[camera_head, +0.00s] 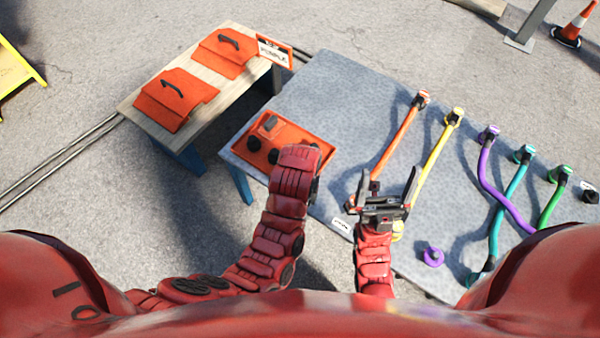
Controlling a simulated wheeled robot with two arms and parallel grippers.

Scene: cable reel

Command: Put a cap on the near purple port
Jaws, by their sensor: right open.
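The near purple port (432,257) is a short round purple fitting near the front edge of the grey table. No cap or cable shows on it. Black caps (254,143) sit in an orange tray (300,133) at the table's left end, partly hidden by my left arm. My right gripper (391,186) is open and empty above the table, up and left of the near purple port. My left arm ends over the tray's right part; its wrist hides most of the left gripper (317,186), so its fingers cannot be made out.
Orange, yellow, purple (484,165), teal and green cables run across the grey table (345,95) from far ports. A wooden table (140,104) with two orange lids and a purple-labelled sign stands left. A traffic cone (577,22) is far right. The table's far middle is clear.

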